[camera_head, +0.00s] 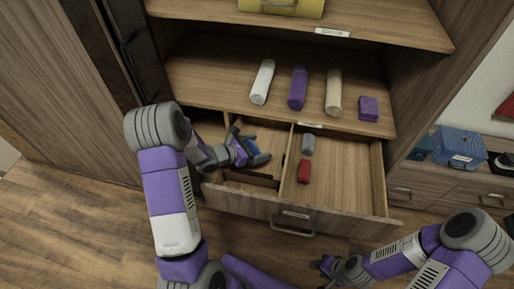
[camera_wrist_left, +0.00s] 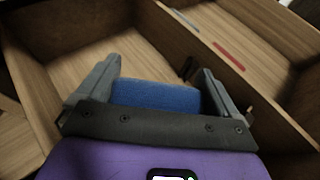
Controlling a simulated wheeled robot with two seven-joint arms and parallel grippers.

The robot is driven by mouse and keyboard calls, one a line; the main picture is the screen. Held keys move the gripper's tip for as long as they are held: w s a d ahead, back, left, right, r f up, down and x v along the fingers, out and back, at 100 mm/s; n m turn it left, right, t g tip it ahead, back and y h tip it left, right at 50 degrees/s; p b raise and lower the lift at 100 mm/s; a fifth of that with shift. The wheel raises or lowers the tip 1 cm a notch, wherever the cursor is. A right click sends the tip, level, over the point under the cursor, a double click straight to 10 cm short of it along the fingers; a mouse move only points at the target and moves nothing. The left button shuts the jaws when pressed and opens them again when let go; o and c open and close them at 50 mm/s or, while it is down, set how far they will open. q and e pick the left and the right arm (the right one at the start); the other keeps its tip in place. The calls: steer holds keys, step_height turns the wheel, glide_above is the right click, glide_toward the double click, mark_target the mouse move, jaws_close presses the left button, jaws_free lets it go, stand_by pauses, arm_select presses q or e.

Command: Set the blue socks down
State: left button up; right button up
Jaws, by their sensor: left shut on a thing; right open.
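My left gripper (camera_head: 256,152) is shut on the blue socks (camera_wrist_left: 155,96), a small blue roll between its two fingers. In the head view the blue socks (camera_head: 261,159) show only partly beside the fingers. The gripper is over the left compartment of the open drawer (camera_head: 340,212). In the left wrist view bare wooden floor of the drawer (camera_wrist_left: 95,60) shows beyond the socks; whether they touch it I cannot tell. My right gripper (camera_head: 324,268) is open and empty at the bottom of the head view, in front of the drawer.
The drawer's right compartment holds grey socks (camera_head: 308,144) and red socks (camera_head: 304,171); a wooden divider (camera_head: 288,165) stands left of them. The shelf above holds a white roll (camera_head: 262,82), purple roll (camera_head: 298,88), beige roll (camera_head: 333,93) and purple bundle (camera_head: 369,108).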

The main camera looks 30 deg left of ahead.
arm_select(q)
steer(key=shift+f, duration=0.1)
steer(key=shift+f+b, duration=0.5)
steer(key=shift+b, duration=0.15)
steer(key=o, duration=0.7)
steer(key=shift+c, duration=0.2)
